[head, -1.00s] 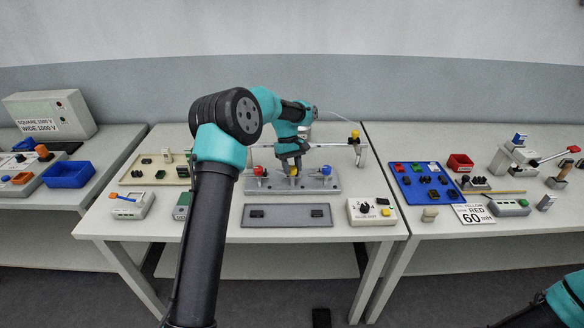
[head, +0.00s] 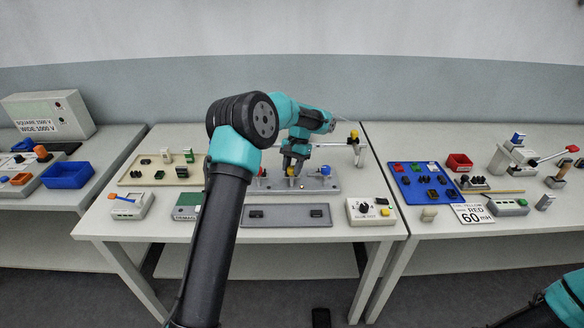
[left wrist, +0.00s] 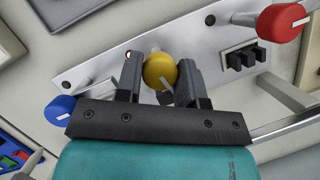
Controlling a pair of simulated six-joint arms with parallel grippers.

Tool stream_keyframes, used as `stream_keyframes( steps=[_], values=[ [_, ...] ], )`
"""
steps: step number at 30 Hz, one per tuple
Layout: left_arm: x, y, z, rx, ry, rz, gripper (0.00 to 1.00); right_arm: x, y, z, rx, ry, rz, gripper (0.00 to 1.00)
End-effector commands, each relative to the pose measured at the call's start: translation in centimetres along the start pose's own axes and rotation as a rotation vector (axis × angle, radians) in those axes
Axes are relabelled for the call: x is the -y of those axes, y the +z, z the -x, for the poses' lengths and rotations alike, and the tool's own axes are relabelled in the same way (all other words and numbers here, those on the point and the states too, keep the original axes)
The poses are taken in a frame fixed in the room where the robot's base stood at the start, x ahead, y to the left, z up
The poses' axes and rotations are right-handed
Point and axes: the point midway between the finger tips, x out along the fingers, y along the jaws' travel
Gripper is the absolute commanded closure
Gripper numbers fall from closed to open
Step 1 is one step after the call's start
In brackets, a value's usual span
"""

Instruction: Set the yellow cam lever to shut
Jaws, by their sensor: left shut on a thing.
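The yellow cam lever (head: 291,171) is the middle one of three on a grey metal plate (head: 275,186), between a red lever (head: 262,172) and a blue lever (head: 326,170). My left gripper (head: 292,165) is down over it. In the left wrist view, the round yellow lever head (left wrist: 158,70) sits between the two dark fingers of my left gripper (left wrist: 160,80), which are shut on it. The red lever head (left wrist: 280,23) is upper right there, the blue one (left wrist: 60,107) lower left. My right gripper is outside the view.
A thin rail (head: 335,144) with a yellow-topped post (head: 354,134) stands just behind the plate. A grey tray (head: 285,222) lies in front. A beige tray (head: 150,178) lies left.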

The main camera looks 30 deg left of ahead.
Motion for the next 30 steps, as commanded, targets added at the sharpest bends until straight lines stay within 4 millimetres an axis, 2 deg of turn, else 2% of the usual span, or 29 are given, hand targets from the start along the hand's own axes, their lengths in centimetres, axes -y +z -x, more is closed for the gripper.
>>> stream_keyframes(
  steps=[12, 27, 28, 30],
  values=[
    [-0.06, 0.0, 0.05, -0.002, -0.084, -0.201, 0.88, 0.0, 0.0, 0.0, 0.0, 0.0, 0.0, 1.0],
    [-0.06, 0.0, 0.02, -0.002, -0.093, -0.223, 0.88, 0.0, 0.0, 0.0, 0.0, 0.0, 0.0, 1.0],
    [-0.06, 0.0, 0.02, -0.001, -0.093, -0.223, 0.62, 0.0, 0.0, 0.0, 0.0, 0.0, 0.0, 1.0],
    [-0.06, 0.0, 0.02, -0.001, -0.093, -0.223, 0.56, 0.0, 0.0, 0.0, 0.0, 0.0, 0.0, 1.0]
  ],
)
